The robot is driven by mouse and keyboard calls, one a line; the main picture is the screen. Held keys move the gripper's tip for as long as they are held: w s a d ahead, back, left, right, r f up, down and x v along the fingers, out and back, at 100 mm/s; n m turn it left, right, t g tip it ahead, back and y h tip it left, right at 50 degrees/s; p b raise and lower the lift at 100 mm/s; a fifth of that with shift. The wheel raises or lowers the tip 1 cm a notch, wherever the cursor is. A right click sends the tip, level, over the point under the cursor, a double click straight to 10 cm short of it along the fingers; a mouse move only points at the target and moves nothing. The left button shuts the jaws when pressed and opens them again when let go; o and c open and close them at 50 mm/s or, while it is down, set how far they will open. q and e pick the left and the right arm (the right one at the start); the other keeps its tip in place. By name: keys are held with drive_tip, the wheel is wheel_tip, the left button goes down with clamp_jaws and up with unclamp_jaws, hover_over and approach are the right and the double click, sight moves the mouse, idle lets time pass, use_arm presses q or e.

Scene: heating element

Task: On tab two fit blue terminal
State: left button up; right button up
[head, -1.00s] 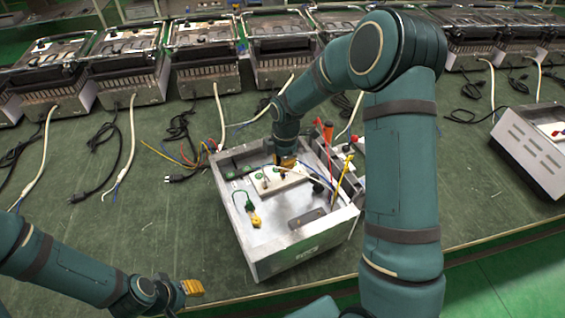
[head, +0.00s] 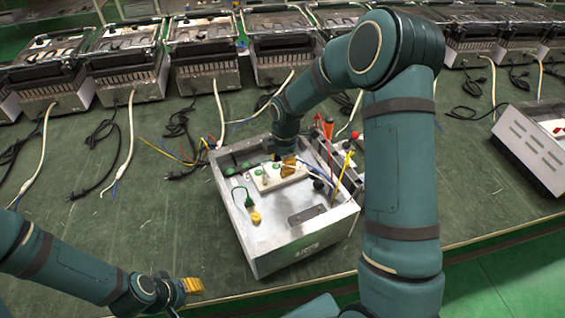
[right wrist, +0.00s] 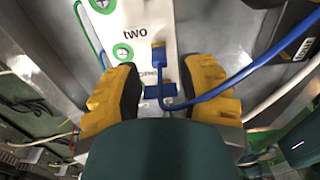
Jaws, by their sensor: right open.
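The white block marked "two" (right wrist: 137,14) lies inside the metal housing (head: 262,262). In the right wrist view, a brass-coloured tab (right wrist: 158,44) shows below the word "two". The blue terminal (right wrist: 157,66) is lined up with this tab and appears to touch it; how far it is seated I cannot tell. Its blue wire (right wrist: 232,84) curves off to the right. My right gripper (right wrist: 160,98) is open, with one yellow finger on each side of the terminal and apart from it. It also shows over the housing in the head view (head: 289,165). My left gripper (head: 192,287) is at the lower left, away from the housing.
A yellow-ended green wire (head: 255,215) and a dark plate (head: 307,215) are in the housing. Red and yellow-handled tools (head: 328,130) stand at its right side. Several heaters (head: 203,65) with cables line the back. The bench (head: 150,235) left of the housing is mostly clear.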

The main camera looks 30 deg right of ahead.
drive_tip(key=shift+r, duration=0.1)
wheel_tip(320, 180, up, 12)
drive_tip(key=shift+d, duration=0.4)
idle(0.5)
